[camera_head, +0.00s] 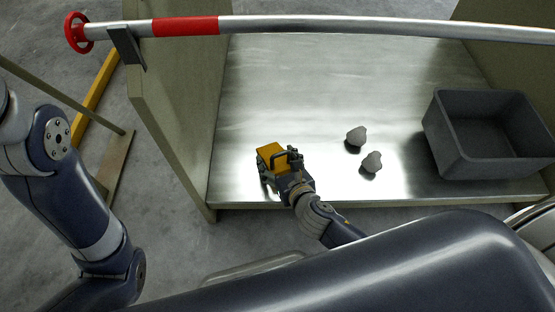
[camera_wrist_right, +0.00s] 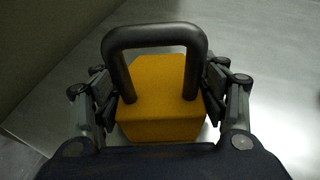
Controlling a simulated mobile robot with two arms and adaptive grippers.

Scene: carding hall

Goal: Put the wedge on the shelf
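The wedge is a yellow block (camera_head: 271,151) with a black loop handle. In the head view it is over the front left part of the metal shelf (camera_head: 290,80); I cannot tell whether its underside touches the shelf. My right gripper (camera_head: 284,167) is at the wedge. In the right wrist view the wedge (camera_wrist_right: 160,118) sits between the fingers of my right gripper (camera_wrist_right: 160,92), which press close on both sides at the handle. The gripper looks shut on it. My left arm shows at the left of the head view, but its gripper is out of the picture.
Two grey lumps (camera_head: 356,135) (camera_head: 372,161) lie mid-shelf. A dark grey bin (camera_head: 490,162) stands at the right. A red and white rail (camera_head: 300,25) crosses above the shelf. A side panel (camera_head: 172,110) bounds the left. The back of the shelf is clear.

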